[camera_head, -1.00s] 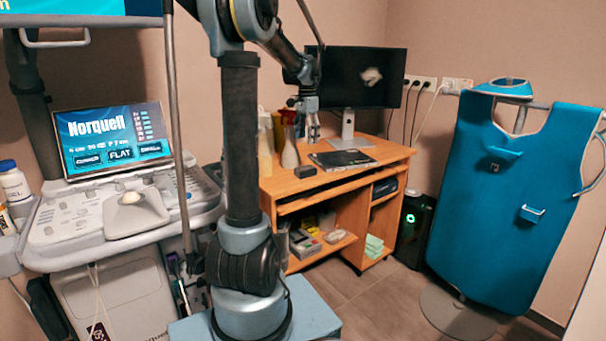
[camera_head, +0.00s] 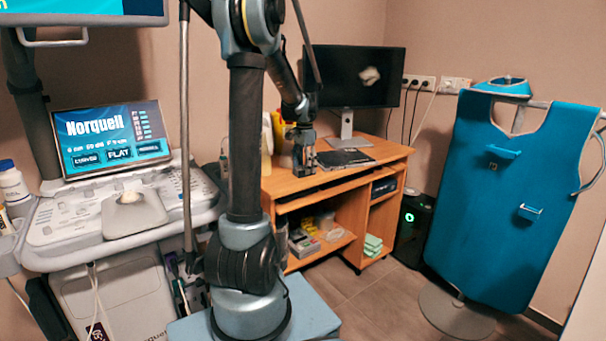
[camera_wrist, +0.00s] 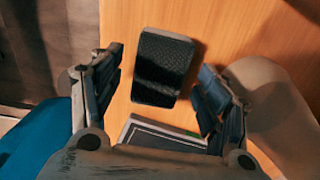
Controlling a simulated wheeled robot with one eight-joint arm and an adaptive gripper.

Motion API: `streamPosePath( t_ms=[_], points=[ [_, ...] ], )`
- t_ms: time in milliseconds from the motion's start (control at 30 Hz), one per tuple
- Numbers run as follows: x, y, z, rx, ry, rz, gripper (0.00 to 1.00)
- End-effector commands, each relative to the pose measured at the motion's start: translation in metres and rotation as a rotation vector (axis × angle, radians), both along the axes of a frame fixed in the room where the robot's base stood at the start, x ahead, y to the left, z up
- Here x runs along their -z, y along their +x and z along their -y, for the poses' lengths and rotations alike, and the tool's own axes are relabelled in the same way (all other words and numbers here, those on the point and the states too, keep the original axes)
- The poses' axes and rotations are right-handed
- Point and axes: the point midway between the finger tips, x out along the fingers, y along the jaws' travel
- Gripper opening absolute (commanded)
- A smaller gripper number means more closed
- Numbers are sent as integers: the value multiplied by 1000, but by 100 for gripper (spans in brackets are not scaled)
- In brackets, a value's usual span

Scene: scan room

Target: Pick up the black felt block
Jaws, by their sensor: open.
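The black felt block (camera_wrist: 163,66) lies on the wooden desk top (camera_wrist: 222,22). In the wrist view it sits between the two fingers of my gripper (camera_wrist: 160,70), with a gap of bare wood on each side. My gripper is open and empty, with the fingers left and right of the block. In the head view my gripper (camera_head: 304,162) hangs pointing down over the front part of the desk and hides the block.
A beige rounded object (camera_wrist: 268,100) stands right of my fingers. A monitor (camera_head: 352,80) stands behind. The desk's edge is to the left in the wrist view.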

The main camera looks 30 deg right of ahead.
Motion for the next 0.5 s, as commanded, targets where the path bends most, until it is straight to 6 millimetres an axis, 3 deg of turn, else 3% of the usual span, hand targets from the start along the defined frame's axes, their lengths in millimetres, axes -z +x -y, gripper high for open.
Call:
streamPosePath(
  t_ms=[133, 400, 500],
  points=[
    [12, 0, 0, 0, 0, 0, 69],
    [14, 0, 1, 1, 0, 0, 69],
    [14, 0, 1, 1, 0, 0, 46]
  ],
)
